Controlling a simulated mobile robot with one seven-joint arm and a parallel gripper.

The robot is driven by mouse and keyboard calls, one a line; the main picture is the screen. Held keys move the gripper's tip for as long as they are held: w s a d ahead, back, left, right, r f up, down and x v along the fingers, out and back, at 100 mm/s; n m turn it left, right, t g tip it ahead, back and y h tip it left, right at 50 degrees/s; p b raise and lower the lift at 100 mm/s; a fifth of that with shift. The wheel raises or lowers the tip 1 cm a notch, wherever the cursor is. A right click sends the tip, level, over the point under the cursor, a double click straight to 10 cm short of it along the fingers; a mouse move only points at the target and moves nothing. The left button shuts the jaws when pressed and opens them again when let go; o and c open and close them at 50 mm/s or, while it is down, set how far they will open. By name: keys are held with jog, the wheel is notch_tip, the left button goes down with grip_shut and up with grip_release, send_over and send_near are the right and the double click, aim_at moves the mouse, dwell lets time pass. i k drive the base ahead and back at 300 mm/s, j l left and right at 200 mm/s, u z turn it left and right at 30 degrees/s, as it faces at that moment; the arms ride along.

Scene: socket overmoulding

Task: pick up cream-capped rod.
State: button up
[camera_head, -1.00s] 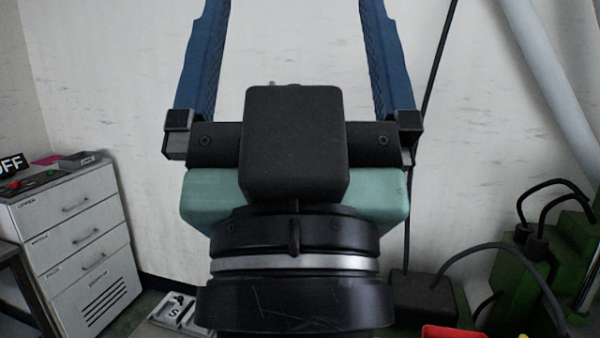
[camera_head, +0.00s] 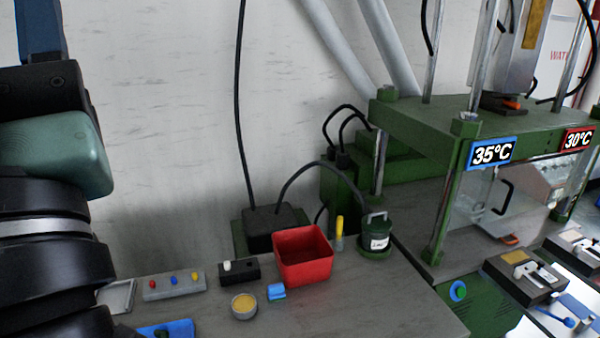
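A small cream-white cap (camera_head: 226,266) shows on top of a black block (camera_head: 240,272) on the grey workbench, left of the red bin. It may be the cream-capped rod; any shaft below it is hidden in the block. My gripper (camera_head: 45,90) is at the left edge of the picture, well left of the block and apart from it. One blue finger shows, at the outer end of the gripper's black rail. The fingertips and other finger are out of view. I see nothing held.
A grey block (camera_head: 158,288) holds red, blue and yellow caps. Near the red bin (camera_head: 303,272) are a yellow-topped stick (camera_head: 339,228), a green canister (camera_head: 376,240), a round tin (camera_head: 244,306) and a small blue item (camera_head: 277,291). A green press (camera_head: 440,120) stands at right.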

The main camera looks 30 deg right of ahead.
aim_at(578, 248)
jog(key=k+z, duration=0.1)
jog(key=z, duration=2.4)
